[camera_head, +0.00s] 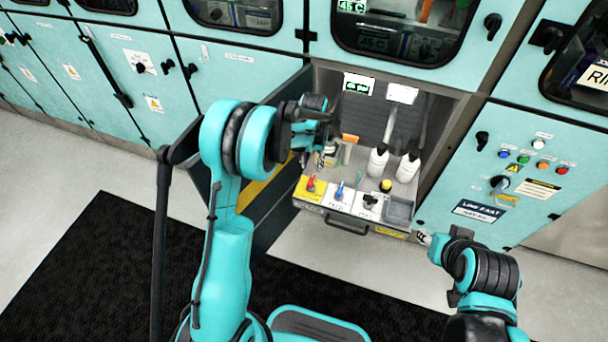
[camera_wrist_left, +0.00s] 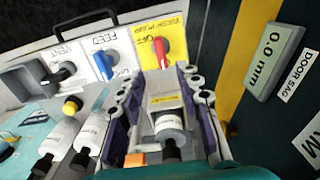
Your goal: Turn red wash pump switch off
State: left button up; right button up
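The red wash pump switch (camera_head: 311,183) sits on a yellow plate (camera_head: 313,194) at the left end of the pull-out shelf's front row. In the left wrist view the red switch (camera_wrist_left: 161,52) lies just beyond my fingertips, on a yellow plate (camera_wrist_left: 149,62) with handwritten "WASH PUMP" and "OFF". Its handle runs roughly up and down in that picture. My left gripper (camera_wrist_left: 160,80) is open, its two fingers apart, with no contact on the switch visible. In the head view the left gripper (camera_head: 325,147) is above the shelf, behind the switch. My right gripper (camera_head: 440,243) is low by the right-hand panel; its fingers are unclear.
A blue switch (camera_head: 340,190) and a black switch (camera_head: 370,202) stand to the right of the red one. White bottles (camera_head: 377,161) stand behind, near a yellow-topped button (camera_head: 386,185). An open cabinet door (camera_head: 278,211) borders the shelf's left side.

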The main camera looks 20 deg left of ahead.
aim_at(311, 179)
pick_arm(q)
jog(key=shift+a+f, duration=0.1)
jog(key=shift+f, duration=0.75)
notch_tip(311, 179, down, 7)
jog(key=shift+w+b, duration=0.1)
jog(key=shift+b, duration=1.1)
grip_shut()
